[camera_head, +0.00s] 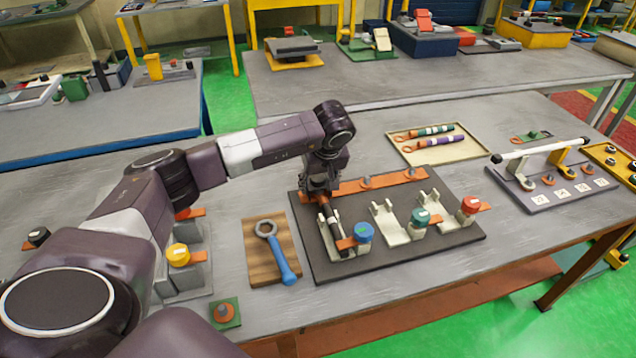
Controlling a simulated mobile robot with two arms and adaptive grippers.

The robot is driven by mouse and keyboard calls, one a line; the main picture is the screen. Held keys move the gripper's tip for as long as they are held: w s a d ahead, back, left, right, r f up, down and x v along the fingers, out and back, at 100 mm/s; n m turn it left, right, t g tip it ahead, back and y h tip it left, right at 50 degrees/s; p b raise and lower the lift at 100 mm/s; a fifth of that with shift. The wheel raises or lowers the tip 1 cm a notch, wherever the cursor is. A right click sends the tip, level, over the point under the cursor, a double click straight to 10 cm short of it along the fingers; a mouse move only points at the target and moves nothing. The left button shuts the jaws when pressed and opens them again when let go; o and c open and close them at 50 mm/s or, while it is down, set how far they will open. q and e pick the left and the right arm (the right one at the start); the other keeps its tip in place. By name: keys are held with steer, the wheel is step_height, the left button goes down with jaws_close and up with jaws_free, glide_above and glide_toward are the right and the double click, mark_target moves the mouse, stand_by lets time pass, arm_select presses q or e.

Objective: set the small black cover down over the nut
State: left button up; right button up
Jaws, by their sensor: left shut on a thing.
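My left gripper (320,190) points down over the left part of a dark board (445,238). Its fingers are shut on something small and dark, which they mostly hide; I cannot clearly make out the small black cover. One nut (365,183) is just right of the gripper, and another (410,174) is further right. Whether a nut lies under the gripper is hidden. My right gripper is not in view.
Cream holders with blue (363,232), green (419,217) and red (470,205) caps stand close to the gripper. A blue ring wrench (282,262) lies on a wooden board to the left. A tray (470,154) with two banded tools lies behind. A white rod (540,148) spans a stand at right.

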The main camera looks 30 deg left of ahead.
mark_target(318, 177)
arm_select(q)
steer(key=shift+f, duration=0.3)
stand_by(0.5)
steer(key=o, duration=1.1)
steer(key=shift+r, duration=0.1)
steer(key=shift+r+p, duration=1.95)
steer(key=shift+r, duration=1.45)
